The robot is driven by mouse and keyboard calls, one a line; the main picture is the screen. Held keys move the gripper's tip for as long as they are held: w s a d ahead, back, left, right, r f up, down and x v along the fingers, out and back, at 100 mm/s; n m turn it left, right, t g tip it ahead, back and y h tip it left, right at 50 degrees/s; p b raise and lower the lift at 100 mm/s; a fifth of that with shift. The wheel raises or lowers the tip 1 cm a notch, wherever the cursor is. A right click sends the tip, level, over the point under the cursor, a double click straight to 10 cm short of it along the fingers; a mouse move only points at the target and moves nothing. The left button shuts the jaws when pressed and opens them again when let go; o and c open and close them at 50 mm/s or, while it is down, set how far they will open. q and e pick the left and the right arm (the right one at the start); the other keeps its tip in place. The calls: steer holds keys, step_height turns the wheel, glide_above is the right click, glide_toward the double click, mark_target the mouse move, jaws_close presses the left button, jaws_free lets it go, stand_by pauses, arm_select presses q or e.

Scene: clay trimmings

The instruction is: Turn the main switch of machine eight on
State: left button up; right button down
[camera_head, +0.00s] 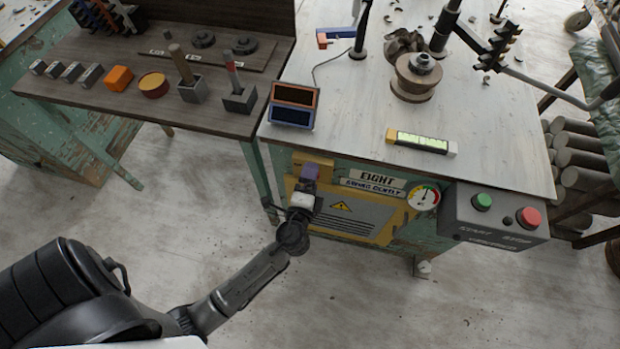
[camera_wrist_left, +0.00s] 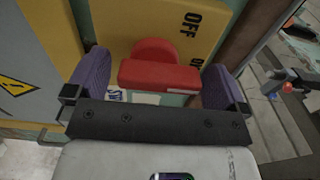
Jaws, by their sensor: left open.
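Machine eight is the green bench machine with the "EIGHT" plate (camera_head: 378,178) on its front. In the left wrist view, its main switch has a red handle (camera_wrist_left: 160,74) on a yellow plate (camera_wrist_left: 120,22) lettered "OFF"; other lettering is partly hidden behind the handle. My left gripper (camera_head: 309,174) is at the left of the machine's front and hides the switch in the head view. In the left wrist view my left gripper (camera_wrist_left: 156,80) is open, with one purple finger on each side of the red handle. Gaps show between fingers and handle. My right gripper is not in view.
A dial gauge (camera_head: 424,198) and a grey box (camera_head: 492,218) with a green start button (camera_head: 482,202) and red stop button (camera_head: 528,217) are right of the plate. A two-window display box (camera_head: 292,105) stands above my gripper. The floor in front is clear.

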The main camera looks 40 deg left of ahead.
arm_select(q)
steer(key=v, duration=1.3)
steer(key=shift+s+d, duration=0.2)
steer(key=shift+s, duration=0.15)
